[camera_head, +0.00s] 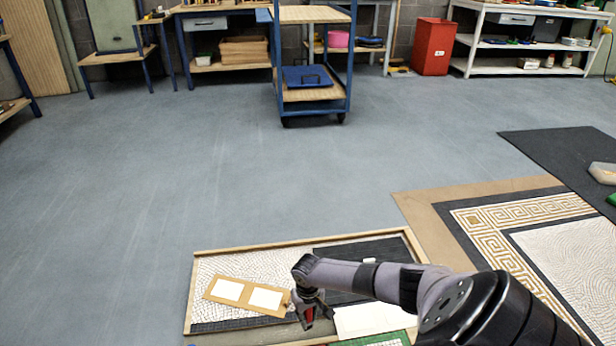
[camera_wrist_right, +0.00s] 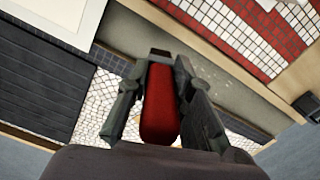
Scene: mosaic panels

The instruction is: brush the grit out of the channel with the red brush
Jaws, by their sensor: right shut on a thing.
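My right gripper (camera_head: 310,318) is shut on the red brush (camera_head: 309,316) over the front part of the framed mosaic panel (camera_head: 195,290). In the right wrist view the brush (camera_wrist_right: 160,105) shows as a red block between the two fingers; its bristle end is hard to make out. The channel (camera_wrist_right: 215,75) is a bare grey-brown strip between the pale mosaic and the red-and-white tiles. A few small pale specks, which look like grit, lie in it. Part of the channel is hidden behind the gripper. I cannot tell whether the brush touches it. My left gripper is not in view.
A tan board with two white squares (camera_head: 228,289) lies on the panel, left of my gripper. White sheets (camera_head: 372,318) lie right of it. A patterned mosaic (camera_head: 480,222) and dark mat (camera_head: 560,150) lie farther right. The floor behind is clear up to a blue cart (camera_head: 312,93).

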